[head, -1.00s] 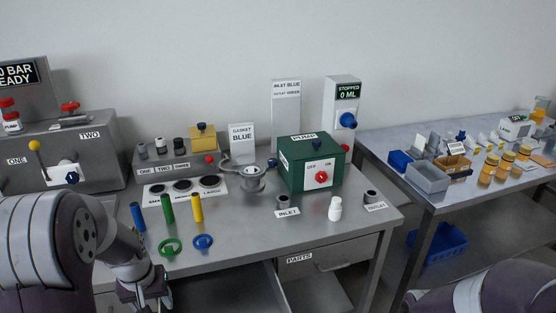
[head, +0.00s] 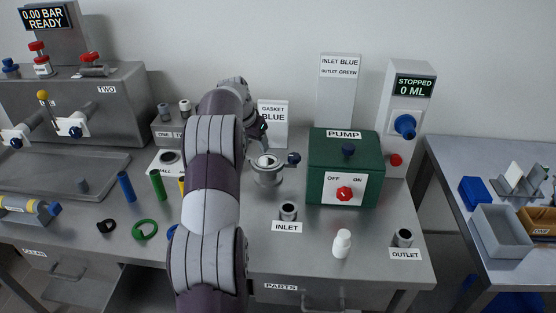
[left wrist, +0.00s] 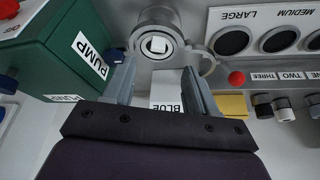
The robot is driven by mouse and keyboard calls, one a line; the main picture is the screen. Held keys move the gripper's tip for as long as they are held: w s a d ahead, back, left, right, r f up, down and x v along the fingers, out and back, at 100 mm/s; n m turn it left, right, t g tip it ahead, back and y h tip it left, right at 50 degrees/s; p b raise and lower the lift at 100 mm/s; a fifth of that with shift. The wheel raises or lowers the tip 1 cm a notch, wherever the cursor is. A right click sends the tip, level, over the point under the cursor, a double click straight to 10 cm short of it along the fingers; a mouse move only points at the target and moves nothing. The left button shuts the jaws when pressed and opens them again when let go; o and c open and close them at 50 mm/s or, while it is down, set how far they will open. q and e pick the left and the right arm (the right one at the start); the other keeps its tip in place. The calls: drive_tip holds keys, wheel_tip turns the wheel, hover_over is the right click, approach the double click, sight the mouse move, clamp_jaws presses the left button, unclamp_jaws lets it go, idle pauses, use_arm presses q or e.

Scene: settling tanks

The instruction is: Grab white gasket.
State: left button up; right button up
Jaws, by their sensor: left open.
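A small white piece (left wrist: 159,45) sits inside the round opening of a metal housing (left wrist: 158,18) in the left wrist view; I cannot tell for sure that it is the white gasket. The housing (head: 268,175) stands mid-table in the head view, left of the green pump. My left gripper (left wrist: 158,78) is open and empty, its fingers pointing toward the housing with the white piece between their lines. In the head view my left gripper (head: 262,138) is partly hidden behind my arm, just above the housing. My right gripper is not in view.
The green pump box (head: 345,170) is close on the right. The gasket card (head: 273,122) reads BLUE and stands behind. A black ring (head: 106,225) and a green ring (head: 145,230) lie front left. My arm hides some tabletop.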

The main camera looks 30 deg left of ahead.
sight(263, 158)
use_arm(q)
drive_tip(key=x, duration=0.3)
drive_tip(key=p+x, duration=0.1)
drive_tip(key=x, duration=0.2)
drive_tip(key=p+x, duration=0.1)
drive_tip(key=x, duration=0.2)
drive_tip(key=shift+w+f, duration=0.1)
drive_tip(key=shift+w, duration=0.45)
drive_tip(key=shift+w+f, duration=0.1)
drive_tip(key=shift+f, duration=0.1)
drive_tip(key=shift+r, duration=0.1)
drive_tip(key=c, duration=0.6)
clamp_jaws()
